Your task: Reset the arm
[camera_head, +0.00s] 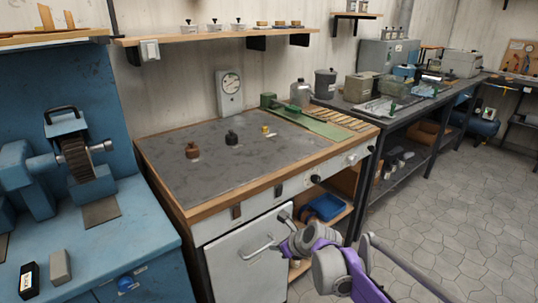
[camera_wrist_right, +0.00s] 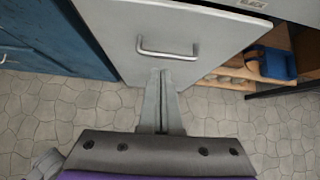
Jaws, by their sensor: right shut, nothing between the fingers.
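My right gripper (camera_head: 284,217) is in front of the workbench, just right of the grey cabinet door (camera_head: 235,272). In the right wrist view its two fingers (camera_wrist_right: 161,73) are shut together and hold nothing. They point toward the door (camera_wrist_right: 112,22) and its metal bar handle (camera_wrist_right: 167,53), which appears just beyond the fingertips. The handle also shows in the head view (camera_head: 258,248). The gripper is apart from the handle in the head view. I cannot tell the exact gap to the door. My left gripper is not in view.
The workbench (camera_head: 170,187) carries a brown weight, a black weight and a small brass piece. An open shelf right of the door holds a blue bin (camera_head: 325,206). A blue grinder bench (camera_head: 150,255) stands at left. Tiled floor (camera_head: 445,190) is clear at right.

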